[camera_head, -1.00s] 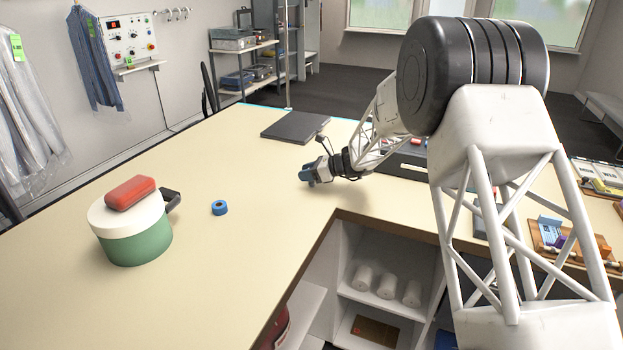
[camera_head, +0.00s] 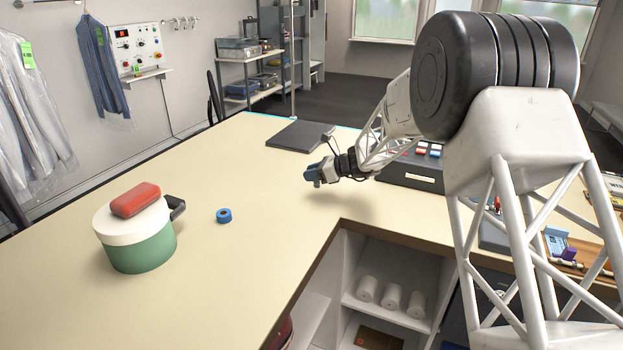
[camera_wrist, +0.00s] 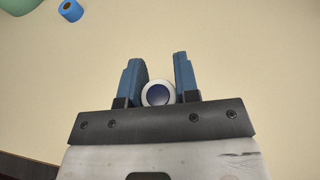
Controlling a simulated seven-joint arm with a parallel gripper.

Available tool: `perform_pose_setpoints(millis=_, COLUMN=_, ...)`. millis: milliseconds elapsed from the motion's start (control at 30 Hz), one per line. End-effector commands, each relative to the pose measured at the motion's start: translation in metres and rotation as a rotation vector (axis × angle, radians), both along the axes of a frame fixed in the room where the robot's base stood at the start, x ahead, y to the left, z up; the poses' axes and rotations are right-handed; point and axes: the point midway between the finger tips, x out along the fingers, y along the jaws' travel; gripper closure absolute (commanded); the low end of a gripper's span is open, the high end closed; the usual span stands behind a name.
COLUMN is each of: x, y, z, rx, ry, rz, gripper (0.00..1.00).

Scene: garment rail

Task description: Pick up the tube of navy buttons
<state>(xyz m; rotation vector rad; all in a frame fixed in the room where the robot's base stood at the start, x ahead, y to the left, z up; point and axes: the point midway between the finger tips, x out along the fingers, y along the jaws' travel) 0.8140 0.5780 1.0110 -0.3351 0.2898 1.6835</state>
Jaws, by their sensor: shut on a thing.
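My gripper (camera_head: 314,175) is above the cream table (camera_head: 270,190), left of the inner corner. In the wrist view, its two blue fingers (camera_wrist: 158,82) are shut on a round thing seen end-on, with a white rim and a navy centre. This looks like the tube of navy buttons (camera_wrist: 158,94). Its length is hidden from this angle, and in the head view it cannot be made out at the fingers.
A blue ring-shaped roll (camera_head: 223,215) lies left of my gripper. Further left stands a green pot with a white lid (camera_head: 137,240), a red block (camera_head: 135,199) on top. A dark flat slab (camera_head: 299,135) lies behind. The table between is clear.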

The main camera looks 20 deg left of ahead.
Motion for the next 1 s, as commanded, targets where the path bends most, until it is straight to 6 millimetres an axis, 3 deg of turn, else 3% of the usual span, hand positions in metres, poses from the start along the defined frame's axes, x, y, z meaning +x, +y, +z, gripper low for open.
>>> perform_pose_setpoints(millis=700, x=-0.088, y=-0.062, z=0.009, rx=-0.001, ry=0.002, rz=-0.001, gripper=0.94)
perform_pose_setpoints(millis=1000, x=-0.114, y=-0.081, z=0.013, rx=0.0, ry=0.001, rz=0.0, gripper=0.94)
